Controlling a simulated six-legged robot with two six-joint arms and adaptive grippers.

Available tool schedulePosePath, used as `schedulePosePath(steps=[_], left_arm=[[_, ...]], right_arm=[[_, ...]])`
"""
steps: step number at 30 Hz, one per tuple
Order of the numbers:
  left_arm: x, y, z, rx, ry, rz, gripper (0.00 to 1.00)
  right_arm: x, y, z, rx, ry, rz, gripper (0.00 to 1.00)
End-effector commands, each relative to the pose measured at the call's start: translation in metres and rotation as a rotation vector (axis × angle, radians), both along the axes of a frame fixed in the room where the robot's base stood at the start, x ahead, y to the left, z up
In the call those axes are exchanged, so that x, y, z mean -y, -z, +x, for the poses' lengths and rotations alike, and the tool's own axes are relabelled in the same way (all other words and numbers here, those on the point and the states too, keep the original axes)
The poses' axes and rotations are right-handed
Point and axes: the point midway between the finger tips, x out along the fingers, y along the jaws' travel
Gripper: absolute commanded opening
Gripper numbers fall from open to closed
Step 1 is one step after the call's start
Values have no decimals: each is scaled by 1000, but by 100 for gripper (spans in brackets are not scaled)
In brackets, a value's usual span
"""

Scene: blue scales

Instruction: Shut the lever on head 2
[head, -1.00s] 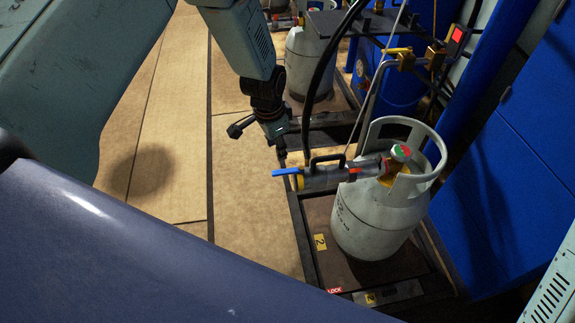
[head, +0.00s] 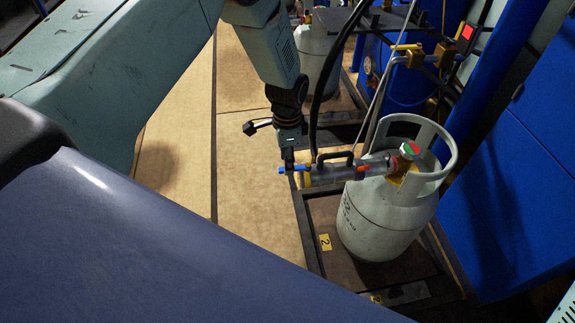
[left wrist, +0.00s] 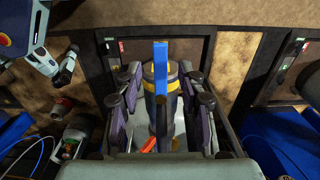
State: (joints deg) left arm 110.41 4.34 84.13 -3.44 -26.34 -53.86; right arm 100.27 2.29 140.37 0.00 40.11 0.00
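Head 2 (head: 335,170) is a grey cylinder with a black handle and a yellow collar. It is attached to the valve of the grey gas cylinder (head: 385,222) standing on the scale platform marked 2 (head: 322,274). Its blue lever (head: 282,170) sticks out to the left at the collar end, partly hidden by a finger. My left gripper (head: 278,152) is at that end. In the left wrist view the blue lever (left wrist: 161,66) and yellow collar lie between its open fingers (left wrist: 160,105); contact cannot be told. My right gripper is not seen.
A black hose (head: 324,75) rises right beside my left gripper. A second grey cylinder (head: 316,50) stands behind, and blue cabinets (head: 525,190) close off the right. The tan floor (head: 180,140) to the left is clear.

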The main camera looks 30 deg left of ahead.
Motion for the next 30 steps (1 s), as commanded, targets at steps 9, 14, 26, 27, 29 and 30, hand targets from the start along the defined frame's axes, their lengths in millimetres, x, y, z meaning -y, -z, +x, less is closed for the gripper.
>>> schedulePosePath(steps=[9,14,26,27,29,30], left_arm=[[0,18,1,1,2,0,40],[0,18,1,1,2,0,40],[0,18,1,1,2,0,7],[0,18,1,1,2,0,4],[0,18,1,1,2,0,0],[0,18,1,1,1,0,0]], right_arm=[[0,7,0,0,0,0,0],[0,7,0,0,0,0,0],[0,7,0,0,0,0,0],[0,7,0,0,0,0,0],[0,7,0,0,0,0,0],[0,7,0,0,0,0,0]])
